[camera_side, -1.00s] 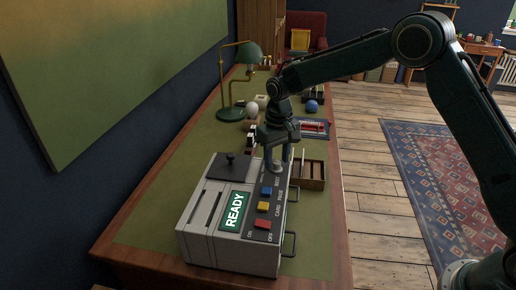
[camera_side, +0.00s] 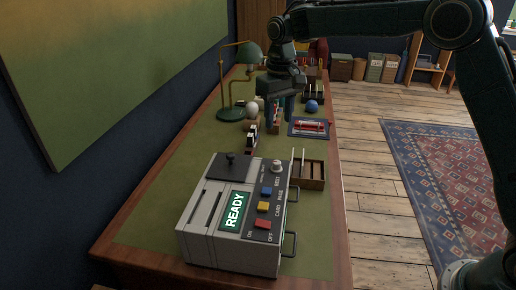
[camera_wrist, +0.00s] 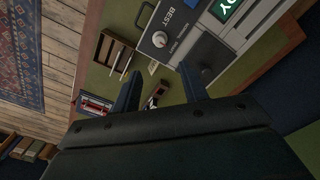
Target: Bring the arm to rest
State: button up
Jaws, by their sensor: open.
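My gripper (camera_side: 281,108) hangs above the desk, beyond the grey machine, with its fingers pointing down. The fingers are apart and nothing is between them. In the wrist view my gripper (camera_wrist: 160,90) shows two dark fingers with a gap over the desk top. The grey machine (camera_side: 215,235) stands at the near end of the desk, with a lit READY sign (camera_side: 234,211), coloured buttons and a pale knob (camera_side: 277,166). The knob (camera_wrist: 159,39) also shows in the wrist view, apart from the fingers.
A green desk lamp (camera_side: 248,54) and a white ball (camera_side: 252,109) stand left of my gripper. A blue ball (camera_side: 311,106), a mat with a red item (camera_side: 309,127) and a wooden tray (camera_side: 310,175) lie to the right. Open floor (camera_side: 365,175) is right of the desk.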

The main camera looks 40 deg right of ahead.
jog(key=shift+r, duration=0.25)
jog(key=s+d+r+t, duration=0.1)
jog(key=s+d+r, duration=0.1)
jog(key=s+r, duration=0.45)
jog(key=s+d+r+t, duration=0.2)
jog(key=s+d+r, duration=0.15)
jog(key=s, duration=0.55)
jog(key=s+d+f+t, duration=0.1)
jog(key=s+f, duration=0.1)
jog(key=s, duration=0.8)
jog(key=s+d+f+t, duration=0.1)
jog(key=s+f, duration=0.1)
jog(key=s, duration=0.8)
jog(key=shift+s+t, duration=0.15)
jog(key=shift+t, duration=0.15)
